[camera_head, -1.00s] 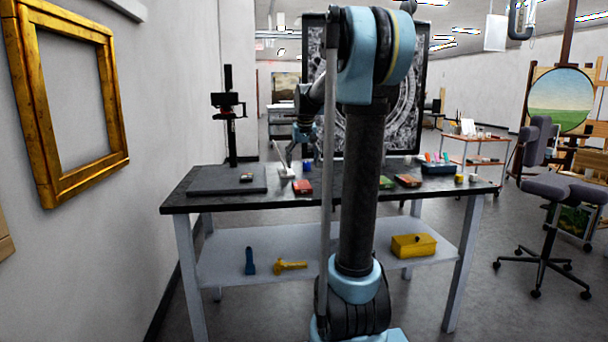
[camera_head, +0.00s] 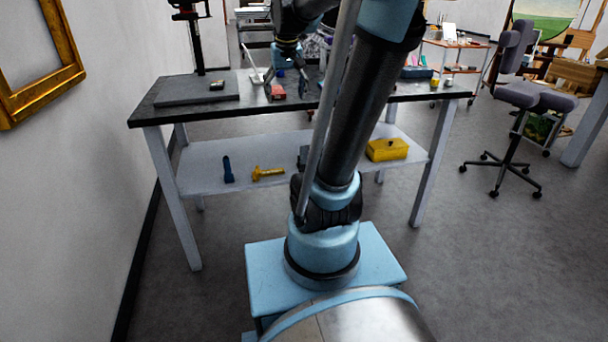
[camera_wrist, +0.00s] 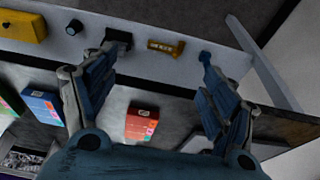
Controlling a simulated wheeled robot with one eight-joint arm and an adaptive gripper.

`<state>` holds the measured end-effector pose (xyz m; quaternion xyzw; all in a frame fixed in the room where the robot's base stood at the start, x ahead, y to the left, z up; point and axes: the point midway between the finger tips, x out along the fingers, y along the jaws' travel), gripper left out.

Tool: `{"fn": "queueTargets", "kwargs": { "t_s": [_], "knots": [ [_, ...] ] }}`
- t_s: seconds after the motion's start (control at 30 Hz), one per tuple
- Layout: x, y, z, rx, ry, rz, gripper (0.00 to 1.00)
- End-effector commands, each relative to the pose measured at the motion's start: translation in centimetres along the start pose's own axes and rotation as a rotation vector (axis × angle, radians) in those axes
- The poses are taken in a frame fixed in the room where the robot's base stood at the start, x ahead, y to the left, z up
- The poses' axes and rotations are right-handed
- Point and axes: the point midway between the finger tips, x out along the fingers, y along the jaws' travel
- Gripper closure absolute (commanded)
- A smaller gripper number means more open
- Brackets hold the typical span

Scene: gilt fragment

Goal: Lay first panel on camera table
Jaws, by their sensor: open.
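The camera table is the dark-topped workbench (camera_head: 300,103). A dark flat slab (camera_head: 190,90) lies at its left end, with a camera stand (camera_head: 195,45) behind it. A small object (camera_head: 217,85) rests on the slab. A small red panel-like piece (camera_head: 277,92) lies on the bench top. It also shows in the wrist view (camera_wrist: 142,123), below the space between my fingers. My gripper (camera_head: 291,78) is open and empty above the bench; in the wrist view its fingers (camera_wrist: 160,50) are spread wide. I cannot tell which piece is the first panel.
More small coloured pieces (camera_wrist: 40,105) lie beside the red one. The lower shelf (camera_head: 225,180) holds a yellow box (camera_head: 387,149), a yellow tool (camera_head: 268,174) and a blue tool (camera_head: 228,170). A gilt frame (camera_head: 60,87) hangs on the left wall. A chair (camera_head: 520,95) stands right.

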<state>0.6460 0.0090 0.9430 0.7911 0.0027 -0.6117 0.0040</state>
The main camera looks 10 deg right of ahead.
Motion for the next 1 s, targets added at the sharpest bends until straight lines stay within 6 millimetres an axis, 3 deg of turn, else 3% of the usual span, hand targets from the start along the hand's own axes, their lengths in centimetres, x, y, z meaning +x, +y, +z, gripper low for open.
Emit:
{"fn": "queueTargets", "kwargs": {
  "t_s": [0.03, 0.3, 0.6, 0.8, 1.0],
  "knots": [
    [0.6, 0.0, 2.3, -0.001, -0.004, 0.000, 0.22],
    [4.4, -0.1, 12.6, -0.007, -0.028, 0.000, 0.22],
    [9.8, -0.2, 22.2, -0.011, -0.051, 0.000, 0.22],
    [11.8, 0.7, 25.0, -0.010, -0.058, 0.001, 0.22],
    [12.0, 0.7, 25.3, -0.012, -0.059, 0.001, 0.22]
  ]
}}
